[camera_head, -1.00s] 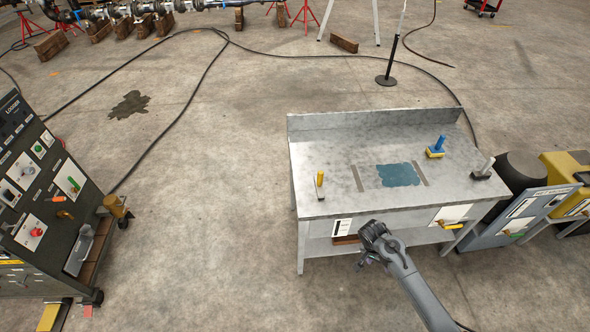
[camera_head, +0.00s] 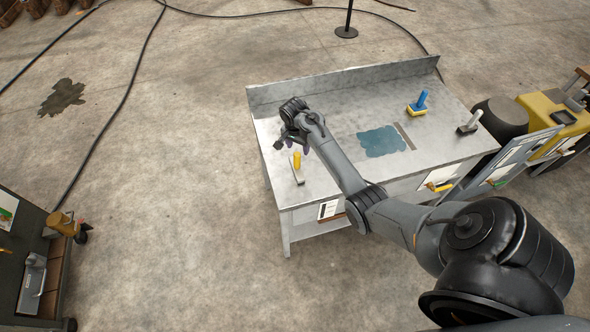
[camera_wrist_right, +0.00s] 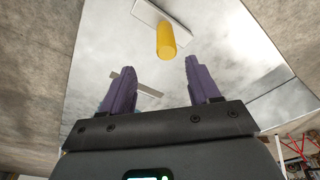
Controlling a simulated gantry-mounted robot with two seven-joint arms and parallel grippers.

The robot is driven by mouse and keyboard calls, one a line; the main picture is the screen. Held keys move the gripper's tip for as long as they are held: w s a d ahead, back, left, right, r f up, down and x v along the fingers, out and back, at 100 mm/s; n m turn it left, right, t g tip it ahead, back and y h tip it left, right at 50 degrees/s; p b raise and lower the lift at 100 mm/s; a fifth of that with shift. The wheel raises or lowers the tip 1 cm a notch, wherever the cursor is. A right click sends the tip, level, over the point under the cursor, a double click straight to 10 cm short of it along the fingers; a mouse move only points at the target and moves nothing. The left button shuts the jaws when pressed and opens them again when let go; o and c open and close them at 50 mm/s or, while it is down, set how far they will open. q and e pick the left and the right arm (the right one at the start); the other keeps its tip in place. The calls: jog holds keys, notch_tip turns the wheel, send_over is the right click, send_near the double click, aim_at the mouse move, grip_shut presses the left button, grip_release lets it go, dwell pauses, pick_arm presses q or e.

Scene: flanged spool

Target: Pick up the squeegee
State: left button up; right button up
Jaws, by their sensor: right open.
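The squeegee has a yellow handle (camera_head: 297,160) and a pale flat head, and lies on the left part of the metal workbench (camera_head: 340,88). In the right wrist view, the yellow handle (camera_wrist_right: 166,40) stands out from a whitish bar-shaped head, beyond the fingertips and between their lines. My right gripper (camera_head: 293,143) is just above and slightly left of the squeegee. Its two purple fingers (camera_wrist_right: 159,66) are apart with nothing between them. The gripper and squeegee look apart. My left gripper is in no view.
A blue-handled brush with a yellow base (camera_head: 418,104) and a grey-handled tool (camera_head: 470,124) stand on the bench's right side. A blue wet patch (camera_head: 381,141) lies mid-bench beside a thin strip (camera_head: 404,136). A raised lip runs along the bench's back edge.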

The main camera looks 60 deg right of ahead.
aim_at(297, 158)
jog(key=shift+w+d+f, duration=0.2)
jog(key=shift+w+f, duration=0.1)
jog(key=shift+w, duration=0.05)
jog(key=shift+w+d+f+b, duration=0.15)
jog(key=shift+f+b, duration=0.1)
jog(key=shift+f, duration=1.3)
jog(key=shift+s+d+f+b, duration=0.15)
jog(key=shift+f+b, duration=0.1)
jog(key=shift+f, duration=1.35)
jog(key=shift+w+d+f+b, duration=0.15)
jog(key=shift+f+b, duration=0.1)
jog(key=shift+f, duration=1.3)
jog(key=shift+c, duration=0.3)
grip_shut()
